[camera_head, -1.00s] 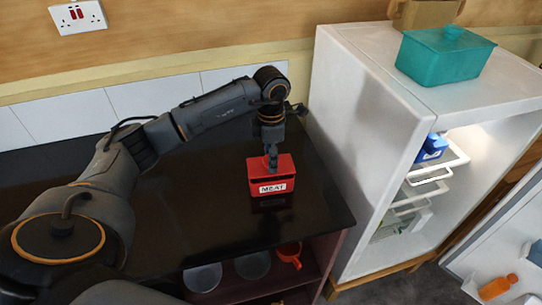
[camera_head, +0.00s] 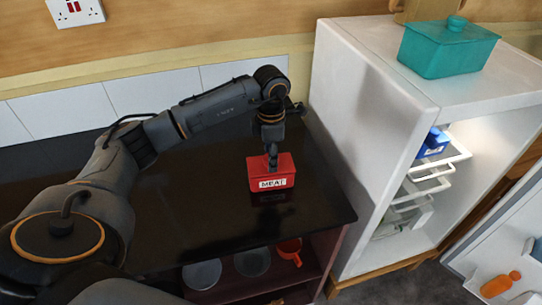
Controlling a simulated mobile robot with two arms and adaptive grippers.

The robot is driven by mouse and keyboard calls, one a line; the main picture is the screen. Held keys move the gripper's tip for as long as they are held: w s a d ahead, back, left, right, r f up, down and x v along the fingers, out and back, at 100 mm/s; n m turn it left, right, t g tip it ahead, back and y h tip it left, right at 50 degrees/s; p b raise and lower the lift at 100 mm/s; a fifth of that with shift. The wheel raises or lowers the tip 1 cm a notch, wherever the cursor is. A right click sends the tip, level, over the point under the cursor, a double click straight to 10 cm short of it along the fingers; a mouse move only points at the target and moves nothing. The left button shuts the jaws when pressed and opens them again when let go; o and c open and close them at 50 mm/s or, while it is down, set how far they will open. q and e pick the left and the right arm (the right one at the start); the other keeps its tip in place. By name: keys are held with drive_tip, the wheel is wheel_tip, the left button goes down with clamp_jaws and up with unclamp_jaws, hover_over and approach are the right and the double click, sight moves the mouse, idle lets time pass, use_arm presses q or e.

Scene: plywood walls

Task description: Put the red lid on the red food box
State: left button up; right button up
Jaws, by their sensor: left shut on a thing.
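The red food box (camera_head: 257,183) with a white "MEAT" label stands upright on the black counter, near its right end. The red lid (camera_head: 286,163) is on top of the box; whether it is fully seated I cannot tell. My left gripper (camera_head: 272,163) points straight down over the middle of the lid, shut on it, most likely at its knob, which the fingers hide. My right gripper is not in view.
A white fridge (camera_head: 366,120) stands open just right of the counter, with a teal lidded box (camera_head: 447,50) on top and a blue item (camera_head: 432,146) inside. The counter around the box is clear.

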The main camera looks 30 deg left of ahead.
use_arm(q)
drive_tip(key=shift+f, duration=0.25)
drive_tip(key=o, duration=1.1)
